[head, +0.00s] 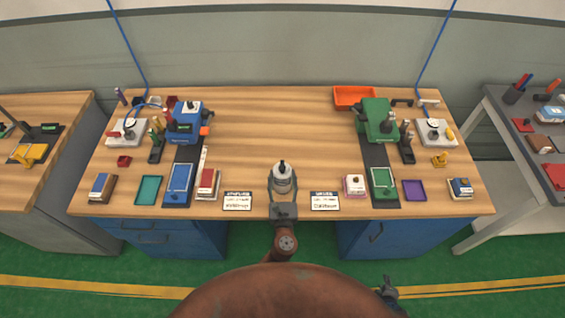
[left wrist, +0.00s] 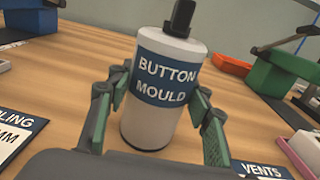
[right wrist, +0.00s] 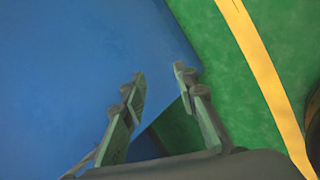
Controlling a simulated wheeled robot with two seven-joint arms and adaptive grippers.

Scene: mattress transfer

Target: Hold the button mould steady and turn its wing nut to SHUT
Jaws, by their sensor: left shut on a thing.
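The button mould (head: 283,183) is a white upright cylinder with a blue label band, near the table's front edge at the middle. The left wrist view shows it large, with its label (left wrist: 163,80) reading BUTTON MOULD. A dark upright piece, seemingly the wing nut (left wrist: 180,18), stands on its top; I see no SHUT marking. My left gripper (left wrist: 160,90) is shut on the mould, one finger on each side of its body. My right gripper (head: 388,284) is low, in front of the table and right of centre. In the right wrist view its fingers (right wrist: 159,75) are apart and empty.
The wooden table (head: 275,125) is clear behind the mould. Two label cards (head: 237,201) (head: 325,201) lie beside it. A blue machine (head: 187,122) stands left and a green machine (head: 378,120) right. An orange tray (head: 354,97) is at the back. Blue cabinets (head: 375,238) stand below.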

